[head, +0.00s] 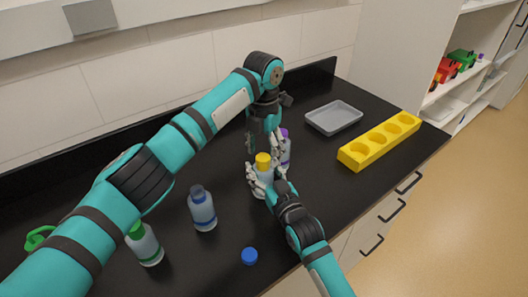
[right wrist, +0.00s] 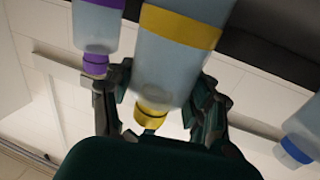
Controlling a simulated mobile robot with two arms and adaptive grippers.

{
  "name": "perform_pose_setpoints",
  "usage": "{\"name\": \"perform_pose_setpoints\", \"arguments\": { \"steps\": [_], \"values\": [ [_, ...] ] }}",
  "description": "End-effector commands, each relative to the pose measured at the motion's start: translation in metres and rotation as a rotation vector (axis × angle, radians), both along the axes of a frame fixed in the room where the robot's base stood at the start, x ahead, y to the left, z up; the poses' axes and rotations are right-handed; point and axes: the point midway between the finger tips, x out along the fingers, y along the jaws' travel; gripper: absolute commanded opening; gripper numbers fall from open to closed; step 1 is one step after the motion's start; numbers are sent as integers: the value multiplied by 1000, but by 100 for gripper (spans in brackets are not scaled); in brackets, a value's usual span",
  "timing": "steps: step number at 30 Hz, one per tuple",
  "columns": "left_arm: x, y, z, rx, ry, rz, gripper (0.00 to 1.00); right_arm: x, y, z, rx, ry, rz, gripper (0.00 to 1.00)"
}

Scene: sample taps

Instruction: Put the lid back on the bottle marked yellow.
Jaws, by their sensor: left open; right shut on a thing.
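The bottle marked yellow (right wrist: 178,60) has a yellow band and stands upright on the black worktop; it also shows in the head view (head: 264,177). A yellow lid (head: 263,160) is at its top, and it shows at the neck end in the right wrist view (right wrist: 150,116). I cannot tell whether it is fully seated. My right gripper (head: 261,180) is shut on the bottle's body, with its fingers on both sides. My left gripper (head: 264,148) is open, pointing down just above and around the lid, empty as far as I can see.
A purple-capped bottle (head: 285,151) stands close behind. A blue-marked bottle (head: 202,210) and green-capped bottle (head: 146,246) stand left.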

Motion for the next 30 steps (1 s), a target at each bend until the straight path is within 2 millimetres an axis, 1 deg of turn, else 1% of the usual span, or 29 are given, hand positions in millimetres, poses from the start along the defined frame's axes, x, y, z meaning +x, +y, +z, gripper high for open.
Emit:
{"name": "perform_pose_setpoints", "arguments": {
  "steps": [3, 7, 9, 15, 16, 17, 20, 23, 26, 30],
  "values": [
    [0, -1, 17, -2, -3, -1, 58, 0, 0, -1, -1, 0, 0, 0],
    [0, 0, 33, -2, -3, 0, 58, 0, 0, -1, -1, 0, 0, 0],
    [0, 0, 36, -1, 0, 0, 58, 0, 0, -1, -1, 0, 0, 0],
    [0, 0, 36, -1, 1, 0, 58, 0, 0, 0, -1, 0, 0, 0],
    [0, 0, 36, -1, 1, 0, 56, 0, 0, 0, -1, 0, 0, 0],
    [0, 0, 36, -1, 1, 2, 56, 0, 0, 0, -1, 0, 0, 0],
    [0, 0, 36, -1, 0, 39, 56, 0, 0, 0, -1, 0, 0, 0],
    [0, 0, 38, -1, 0, 145, 56, 0, 0, 0, -1, 0, 0, 0],
    [-1, 0, 39, -1, 1, 326, 56, 0, 0, 0, -1, 0, 0, 0],
    [-1, 0, 42, -1, 3, 650, 56, 0, 0, 0, -1, 0, 0, 0]
  ]
}}
